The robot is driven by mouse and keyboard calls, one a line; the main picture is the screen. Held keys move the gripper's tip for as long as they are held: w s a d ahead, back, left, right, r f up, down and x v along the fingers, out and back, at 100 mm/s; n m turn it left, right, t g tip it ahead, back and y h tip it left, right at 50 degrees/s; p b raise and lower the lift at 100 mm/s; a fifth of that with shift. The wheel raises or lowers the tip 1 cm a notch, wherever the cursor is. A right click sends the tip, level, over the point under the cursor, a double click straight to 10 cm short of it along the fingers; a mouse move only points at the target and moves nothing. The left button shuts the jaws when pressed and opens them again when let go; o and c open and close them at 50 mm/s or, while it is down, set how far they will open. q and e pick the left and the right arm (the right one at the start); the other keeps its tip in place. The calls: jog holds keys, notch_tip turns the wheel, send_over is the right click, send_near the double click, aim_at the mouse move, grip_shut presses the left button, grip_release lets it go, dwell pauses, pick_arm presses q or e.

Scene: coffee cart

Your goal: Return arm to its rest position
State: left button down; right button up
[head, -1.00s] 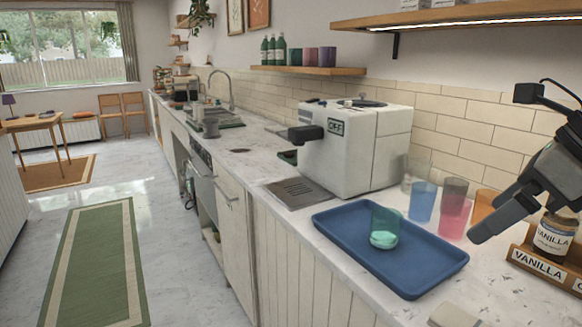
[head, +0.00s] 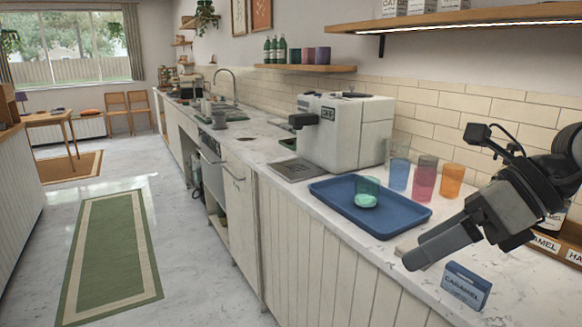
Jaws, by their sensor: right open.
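My right gripper (head: 432,246) comes in from the right in the head view and is empty. Its fingers point down and left over the front of the counter (head: 345,247), to the right of the blue tray. Seen from the side, its fingers overlap in the picture. My left gripper is not in view. A green-tinted clear cup (head: 368,186) with pale green contents stands in the blue tray (head: 414,216), apart from the gripper.
A white coffee machine (head: 345,130) stands behind the tray. Blue (head: 399,174), pink (head: 424,180) and orange (head: 451,181) cups stand beside it. A caramel box (head: 466,286) sits below the gripper, near labelled jars in a wooden rack (head: 572,256). The floor at left is open.

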jog(key=s+a+f+m+g+y+b, duration=0.1)
jog(key=s+a+f+m+g+y, duration=0.15)
jog(key=a+y, duration=0.7)
jog(key=w+d+f+m+t+h+b, duration=0.1)
jog(key=w+d+f+m+t+h, duration=0.15)
jog(key=f+m+t, duration=0.85)
jog(key=w+d+m+t+h, duration=0.1)
jog(key=w+m+t+h, duration=0.15)
jog(key=m+t, duration=0.95)
jog(key=s+f+m+g+h, duration=0.3)
jog(key=f+m, duration=0.3)
jog(key=f, duration=0.2)
jog(key=s+d+f+m+g+h+b, duration=0.1)
jog(key=s+f+m+g+h, duration=0.2)
jog(key=f, duration=0.6)
jog(key=s+d+f+m+g+h, duration=0.1)
jog(key=s+f+m+g+h, duration=0.3)
jog(key=s+f+m+g, duration=0.2)
notch_tip(320, 180, down, 3)
jog(key=s+m, duration=0.2)
jog(key=m, duration=0.1)
jog(key=shift+d+r, duration=0.15)
jog(key=shift+d, duration=0.05)
